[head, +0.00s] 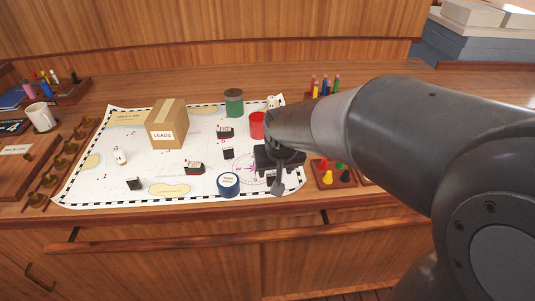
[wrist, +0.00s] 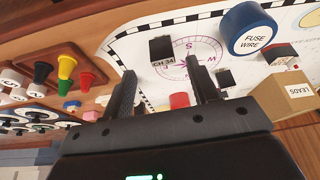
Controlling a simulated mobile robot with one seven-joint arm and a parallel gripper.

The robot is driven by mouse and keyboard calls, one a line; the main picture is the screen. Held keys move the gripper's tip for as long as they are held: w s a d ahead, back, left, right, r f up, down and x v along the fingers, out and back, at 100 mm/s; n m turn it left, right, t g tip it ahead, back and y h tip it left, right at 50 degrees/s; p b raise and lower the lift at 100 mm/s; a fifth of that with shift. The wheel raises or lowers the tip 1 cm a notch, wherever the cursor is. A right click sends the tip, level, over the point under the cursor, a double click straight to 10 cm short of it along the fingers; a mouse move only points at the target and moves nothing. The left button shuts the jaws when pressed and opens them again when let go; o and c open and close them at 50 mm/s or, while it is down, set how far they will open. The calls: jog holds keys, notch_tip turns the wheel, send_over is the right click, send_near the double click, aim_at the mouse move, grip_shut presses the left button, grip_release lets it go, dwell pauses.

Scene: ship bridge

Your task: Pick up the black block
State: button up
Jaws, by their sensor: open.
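A black block with a white "CH 34" label (wrist: 161,48) lies on the chart by the compass rose in the wrist view, ahead of and between my fingertips. In the head view my gripper mostly hides that spot. A second black block (wrist: 224,78) is beyond my right finger in the wrist view. Other small black blocks lie on the chart in the head view, one near the middle (head: 228,153) and one at the front left (head: 134,184). My gripper (head: 279,184) is over the chart's right part; its fingers (wrist: 161,70) are apart with nothing between them.
A blue fuse wire roll (head: 228,184) is left of my gripper. A red can (head: 257,125), a green can (head: 234,102) and a cardboard LEADS box (head: 167,127) stand farther back. A tray of coloured pegs (head: 335,175) is just right. The chart's front left is fairly open.

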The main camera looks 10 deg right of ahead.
aim_at(273, 175)
jog(key=shift+x, duration=2)
jog(key=shift+a, duration=0.2)
jog(key=shift+r, duration=0.1)
jog(key=c, duration=1)
